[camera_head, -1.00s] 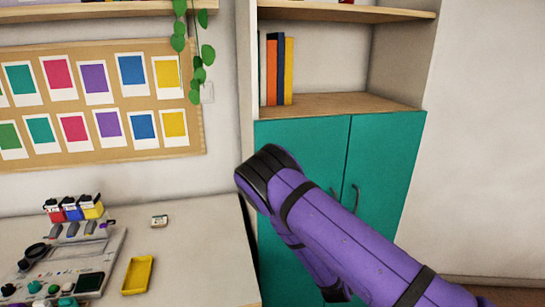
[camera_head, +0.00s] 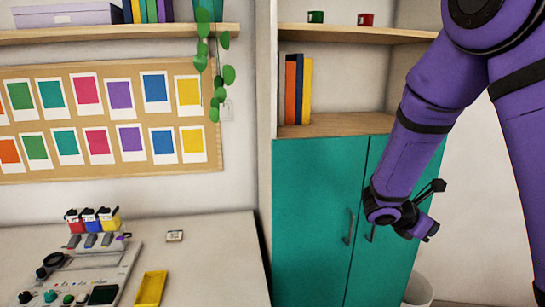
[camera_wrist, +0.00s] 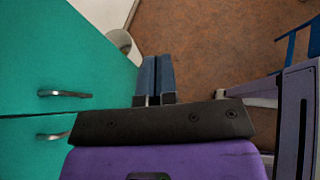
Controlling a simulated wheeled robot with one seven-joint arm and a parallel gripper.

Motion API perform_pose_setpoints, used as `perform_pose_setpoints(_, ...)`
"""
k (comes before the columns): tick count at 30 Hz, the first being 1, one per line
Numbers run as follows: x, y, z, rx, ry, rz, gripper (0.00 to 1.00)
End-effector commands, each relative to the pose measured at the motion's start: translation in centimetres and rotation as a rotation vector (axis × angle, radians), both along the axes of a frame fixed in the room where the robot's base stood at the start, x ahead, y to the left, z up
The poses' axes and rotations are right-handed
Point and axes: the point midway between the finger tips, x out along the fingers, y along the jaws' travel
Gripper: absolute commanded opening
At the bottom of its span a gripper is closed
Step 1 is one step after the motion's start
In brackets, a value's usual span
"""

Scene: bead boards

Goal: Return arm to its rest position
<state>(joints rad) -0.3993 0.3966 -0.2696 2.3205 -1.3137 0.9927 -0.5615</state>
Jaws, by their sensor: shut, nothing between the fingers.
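My purple arm comes down from the upper right in the head view, folded at the elbow, with its lower part hanging in front of the teal cabinet. My gripper (camera_head: 428,234) is at its lower end, small and partly turned away, to the right of the cabinet door handles. In the wrist view, my gripper (camera_wrist: 157,75) shows two blue-grey fingers side by side and touching, with nothing between them. They point over the brown floor (camera_wrist: 205,40).
The teal cabinet (camera_head: 315,220) has two doors with handles (camera_wrist: 65,94).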

Motion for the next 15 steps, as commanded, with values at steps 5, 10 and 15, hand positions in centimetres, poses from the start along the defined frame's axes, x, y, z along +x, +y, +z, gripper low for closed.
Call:
perform_pose_setpoints(5,-3.5,-0.5,3.8,0.169,-0.183,-0.211,0.00)
perform_pose_setpoints(10,-6.9,-0.3,6.8,0.330,-0.347,-0.409,0.00)
perform_pose_setpoints(15,-10.2,0.3,9.5,0.489,-0.504,-0.601,0.00)
